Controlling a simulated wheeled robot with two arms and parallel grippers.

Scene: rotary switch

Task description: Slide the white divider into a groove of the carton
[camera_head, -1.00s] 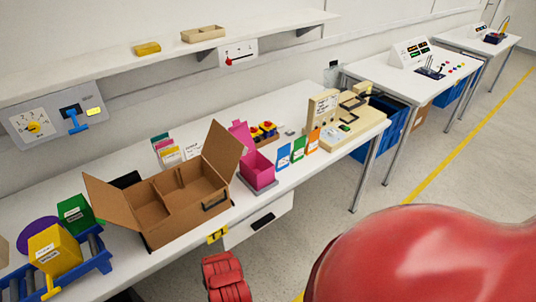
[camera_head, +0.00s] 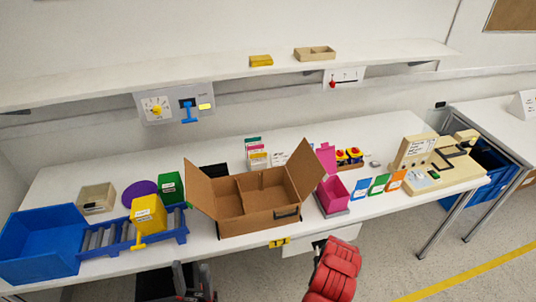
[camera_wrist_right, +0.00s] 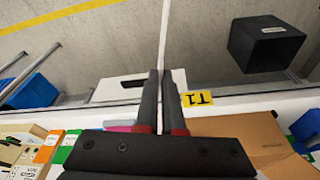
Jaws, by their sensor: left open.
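The open brown carton (camera_head: 258,228) stands on the workbench with its side flaps raised. A brown partition shows inside it, and part of the carton also shows in the right wrist view (camera_wrist_right: 240,135). My right gripper (camera_wrist_right: 163,75) is closed around a thin white strip, the white divider seen edge-on (camera_wrist_right: 164,35), which extends beyond the fingertips. It is apart from the carton, over the bench's front edge. In the head view the right gripper cannot be made out beside my red arm. My left gripper (camera_head: 193,280) is open and empty in front of the bench.
Left of the carton are a roller rack (camera_head: 98,240) with a yellow box (camera_head: 149,214) and a blue bin (camera_head: 42,243). A pink box (camera_head: 334,193) stands close on its right. A shelf (camera_head: 220,72) hangs above. A black bin (camera_wrist_right: 264,43) stands on the floor.

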